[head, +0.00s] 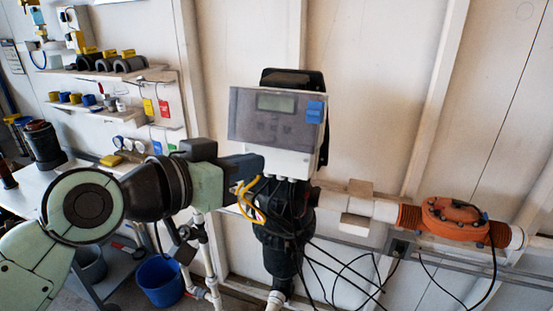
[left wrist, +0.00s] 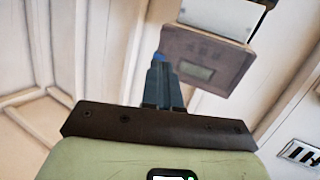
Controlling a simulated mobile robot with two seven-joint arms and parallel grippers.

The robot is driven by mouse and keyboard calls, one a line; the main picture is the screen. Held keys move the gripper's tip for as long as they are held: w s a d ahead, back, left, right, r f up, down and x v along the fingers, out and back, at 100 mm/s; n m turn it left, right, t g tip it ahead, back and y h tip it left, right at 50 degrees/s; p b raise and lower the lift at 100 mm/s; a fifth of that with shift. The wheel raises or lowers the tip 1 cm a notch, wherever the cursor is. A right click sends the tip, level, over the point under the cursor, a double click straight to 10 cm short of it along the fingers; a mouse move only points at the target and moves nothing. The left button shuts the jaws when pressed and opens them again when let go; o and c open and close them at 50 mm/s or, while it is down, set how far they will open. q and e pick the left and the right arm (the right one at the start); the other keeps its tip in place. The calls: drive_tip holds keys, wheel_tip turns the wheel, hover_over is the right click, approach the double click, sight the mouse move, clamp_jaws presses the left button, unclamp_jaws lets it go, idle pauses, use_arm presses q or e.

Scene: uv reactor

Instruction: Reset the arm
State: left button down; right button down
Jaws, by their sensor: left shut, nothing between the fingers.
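My left gripper (head: 256,165) is shut and empty, its dark fingers just below and in front of the grey control box (head: 245,118). In the left wrist view my shut fingers (left wrist: 160,70) point at the same box (left wrist: 205,50), which appears upside down there. The box has a small display (head: 276,103) and a blue switch (head: 314,112) at its right side. In the left wrist view the fingertips overlap the blue switch (left wrist: 158,57) and hide part of it; I cannot tell whether they touch. My right gripper is not in view.
A black reactor body (head: 280,240) with yellow and black cables hangs under the box. A white pipe (head: 372,208) runs right to an orange fitting (head: 450,219). At the left are shelves (head: 105,75) with parts, a white bench and a blue bucket (head: 160,280).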

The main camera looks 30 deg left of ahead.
use_arm(q)
drive_tip(key=w+f+n+g, duration=0.1)
drive_tip(key=w+f+g, duration=0.1)
drive_tip(key=w+f, duration=0.6)
drive_tip(key=w+f+n+g, duration=0.1)
drive_tip(key=w+f, duration=0.3)
drive_tip(key=f, duration=0.8)
wheel_tip(320, 180, down, 26)
drive_tip(key=n+g+y, duration=0.1)
drive_tip(key=n+g, duration=0.1)
drive_tip(key=g, duration=0.2)
drive_tip(key=s+d+f+g, duration=0.2)
drive_tip(key=s+f, duration=0.2)
drive_tip(key=f, duration=0.4)
drive_tip(key=s+d+f+n+g, duration=0.1)
drive_tip(key=s+f, duration=0.4)
drive_tip(key=f, duration=0.2)
drive_tip(key=s+d+f+g, duration=0.2)
drive_tip(key=s+f, duration=0.2)
drive_tip(key=f, duration=0.4)
drive_tip(key=s+d+f+g, duration=0.2)
drive_tip(key=s+f, duration=0.2)
drive_tip(key=s, duration=0.5)
drive_tip(key=s+d+f+n+g, duration=0.1)
drive_tip(key=s+d+f, duration=0.2)
drive_tip(key=s, duration=0.6)
drive_tip(key=shift+s+d+f+g+h+p, duration=0.15)
drive_tip(key=shift+f+g+h+p, duration=0.2)
drive_tip(key=shift+f, duration=0.4)
